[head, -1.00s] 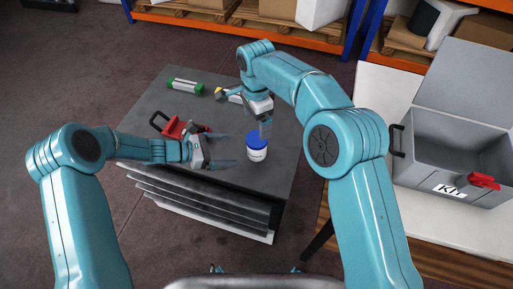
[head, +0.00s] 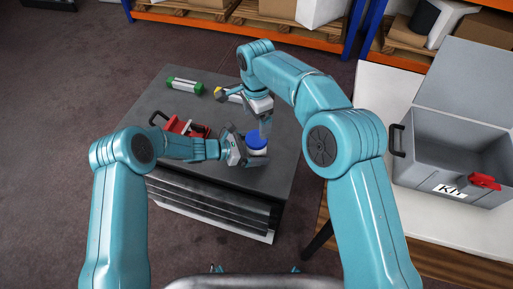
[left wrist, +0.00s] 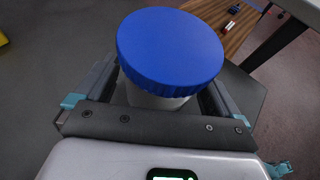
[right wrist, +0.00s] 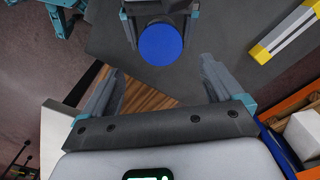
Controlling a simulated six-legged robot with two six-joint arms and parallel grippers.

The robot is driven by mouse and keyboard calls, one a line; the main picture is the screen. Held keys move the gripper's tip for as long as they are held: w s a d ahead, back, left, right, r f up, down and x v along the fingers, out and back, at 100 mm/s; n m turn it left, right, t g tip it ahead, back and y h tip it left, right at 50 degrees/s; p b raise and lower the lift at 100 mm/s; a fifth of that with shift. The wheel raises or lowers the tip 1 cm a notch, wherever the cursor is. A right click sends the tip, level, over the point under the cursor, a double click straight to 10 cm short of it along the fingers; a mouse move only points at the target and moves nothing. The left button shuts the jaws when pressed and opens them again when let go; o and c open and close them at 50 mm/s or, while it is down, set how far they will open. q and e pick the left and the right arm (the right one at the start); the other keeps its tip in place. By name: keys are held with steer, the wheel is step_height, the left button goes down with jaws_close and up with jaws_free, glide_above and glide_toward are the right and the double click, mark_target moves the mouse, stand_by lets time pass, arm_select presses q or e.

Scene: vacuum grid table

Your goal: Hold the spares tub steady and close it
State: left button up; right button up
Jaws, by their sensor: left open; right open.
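The spares tub, white with a blue lid (head: 257,141), stands upright on the dark table. In the left wrist view its blue lid (left wrist: 170,48) sits on top, with the white body (left wrist: 150,97) below it. My left gripper (head: 250,155) is open, with its fingers on either side of the tub; I cannot tell whether they touch it. My right gripper (head: 264,130) is open and empty just above and behind the tub. In the right wrist view the blue lid (right wrist: 161,44) shows beyond the open fingers (right wrist: 160,85), not between them.
On the table (head: 220,90) lie a green-and-white cylinder (head: 184,86), a red item (head: 185,127) behind my left arm and a yellow-and-white item (right wrist: 285,35). A grey kit box (head: 445,155) with its lid up stands on the bench at right.

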arm_select(q)
steer(key=shift+w+f, duration=0.1)
steer(key=c, duration=0.9)
arm_select(e)
steer(key=shift+w+f, duration=0.1)
steer(key=shift+w, duration=0.05)
arm_select(q)
jaws_close()
arm_select(e)
steer(key=n, duration=0.5)
steer(key=shift+w+n, duration=0.25)
steer(key=shift+n, duration=0.05)
steer(key=n, duration=0.5)
steer(key=shift+w+a+r, duration=0.1)
steer(key=shift+w+r, duration=0.05)
steer(key=shift+r, duration=0.1)
steer(key=shift+w+n, duration=0.15)
steer(key=shift+n, duration=1.05)
steer(key=n, duration=0.5)
steer(key=shift+w+t+y, duration=0.15)
steer(key=shift+t+y, duration=0.15)
steer(key=n, duration=0.5)
steer(key=shift+a, duration=0.1)
steer(key=n, duration=0.2)
steer(key=shift+n, duration=0.4)
steer(key=n, duration=0.9)
steer(key=shift+s+n, duration=0.4)
steer(key=n, duration=0.5)
steer(key=shift+s+f, duration=0.15)
steer(key=shift+s, duration=0.25)
